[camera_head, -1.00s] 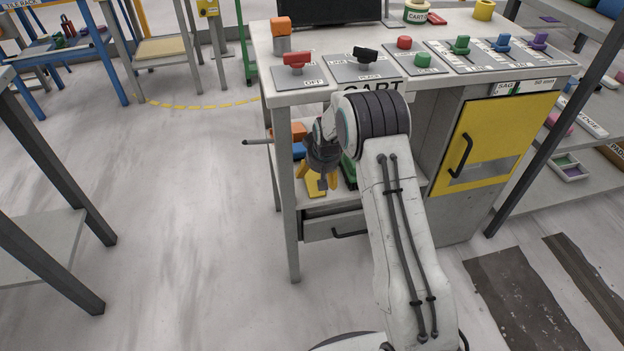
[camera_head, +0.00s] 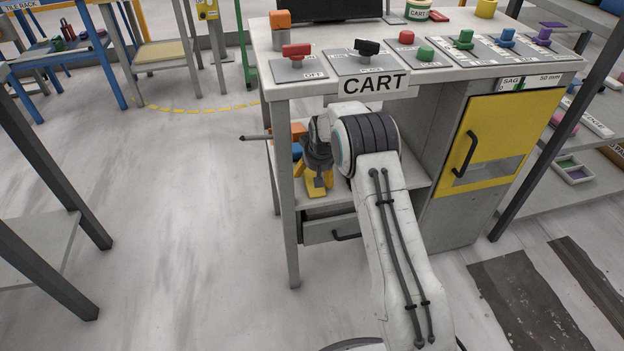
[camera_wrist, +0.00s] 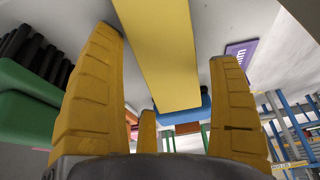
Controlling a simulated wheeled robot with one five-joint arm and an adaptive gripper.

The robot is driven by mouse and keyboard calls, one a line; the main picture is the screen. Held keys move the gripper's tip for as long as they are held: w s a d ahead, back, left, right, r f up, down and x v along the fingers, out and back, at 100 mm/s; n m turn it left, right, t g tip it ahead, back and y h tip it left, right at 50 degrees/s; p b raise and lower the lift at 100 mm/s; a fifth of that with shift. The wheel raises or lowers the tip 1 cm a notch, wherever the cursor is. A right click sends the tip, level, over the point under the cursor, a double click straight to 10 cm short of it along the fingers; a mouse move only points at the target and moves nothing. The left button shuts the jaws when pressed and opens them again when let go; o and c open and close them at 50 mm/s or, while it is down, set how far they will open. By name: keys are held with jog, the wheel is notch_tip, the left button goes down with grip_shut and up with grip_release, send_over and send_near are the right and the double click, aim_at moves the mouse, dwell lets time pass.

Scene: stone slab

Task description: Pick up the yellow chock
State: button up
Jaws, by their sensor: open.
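The yellow chock (camera_head: 317,191) lies on the lower shelf of the cart, below my gripper (camera_head: 315,181) and partly hidden by it in the head view. In the wrist view the chock (camera_wrist: 162,50) is a long yellow block between the two large fingers of my gripper (camera_wrist: 160,62). The yellow-orange fingers stand apart, with visible space on both sides of the chock. No clear contact shows. A smaller third finger shows lower in the wrist view.
The cart top (camera_head: 440,82) with its knobs is above the arm, and a front leg (camera_head: 288,200) stands left of the gripper. Blue (camera_head: 297,151) and orange (camera_head: 298,131) blocks lie behind. In the wrist view a green block (camera_wrist: 25,105) sits at left.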

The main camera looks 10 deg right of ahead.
jog(key=shift+w+f, duration=0.15)
jog(key=shift+f, duration=0.2)
dwell(0.3)
jog(key=shift+c, duration=0.3)
jog(key=c, duration=0.9)
jog(key=shift+c, duration=0.4)
